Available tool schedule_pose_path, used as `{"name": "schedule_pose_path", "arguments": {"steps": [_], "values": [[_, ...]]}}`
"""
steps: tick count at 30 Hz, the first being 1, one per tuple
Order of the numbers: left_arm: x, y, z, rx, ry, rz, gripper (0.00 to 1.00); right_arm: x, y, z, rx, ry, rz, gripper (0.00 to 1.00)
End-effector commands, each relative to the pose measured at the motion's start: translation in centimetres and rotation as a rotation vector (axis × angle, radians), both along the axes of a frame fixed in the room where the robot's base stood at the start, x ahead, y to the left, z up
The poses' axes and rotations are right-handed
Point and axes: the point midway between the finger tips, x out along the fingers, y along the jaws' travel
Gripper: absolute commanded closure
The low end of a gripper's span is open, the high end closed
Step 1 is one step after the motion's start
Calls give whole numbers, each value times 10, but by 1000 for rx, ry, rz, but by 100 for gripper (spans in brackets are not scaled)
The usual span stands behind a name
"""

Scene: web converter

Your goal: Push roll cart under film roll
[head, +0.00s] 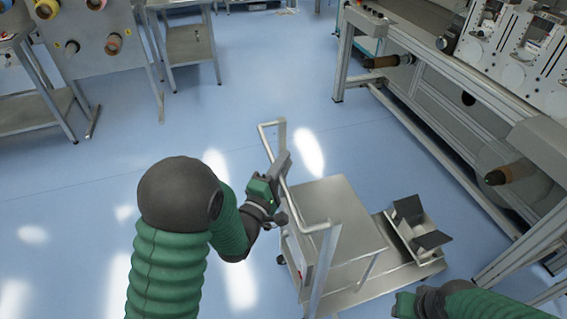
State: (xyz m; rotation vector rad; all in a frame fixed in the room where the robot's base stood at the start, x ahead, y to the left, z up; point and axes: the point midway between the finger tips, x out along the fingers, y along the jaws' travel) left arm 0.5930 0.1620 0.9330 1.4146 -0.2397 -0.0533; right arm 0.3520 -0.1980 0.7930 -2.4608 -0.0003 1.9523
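The roll cart (338,203) is a grey metal cart with a flat top, a low shelf and a tubular push handle on its left side. A V-shaped cradle (421,236) stands empty on the cart's right end. My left gripper (281,172) is at the handle bar, overlapping it in the view; I cannot tell whether its fingers are closed around it. My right gripper (404,304) is at the bottom edge, in front of the cart and apart from the handle; its fingers are unclear. Two brown rolls or cores stick out of the machine, one upper (384,62) and one lower (511,172).
The converter machine (432,88) with its metal frame legs runs along the right, beyond the cart. A rack with coloured rolls (88,44) and metal tables (190,45) stand at the back left. Blue floor (260,85) is clear behind and left of the cart.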

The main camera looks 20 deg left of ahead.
Motion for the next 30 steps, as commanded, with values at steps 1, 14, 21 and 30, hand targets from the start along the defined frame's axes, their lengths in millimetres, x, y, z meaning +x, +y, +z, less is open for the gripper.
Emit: {"name": "schedule_pose_path", "arguments": {"steps": [1,14,21,30], "values": [[0,0,0,0,0,0,89,0,0,0,0,0,0,64],[0,0,-2,1,4,0,100,0,0,0,0,0,0,64],[-1,0,-3,1,7,0,100,0,0,0,0,0,0,64],[-1,0,-4,2,10,1,100,0,0,0,0,0,0,64]]}}
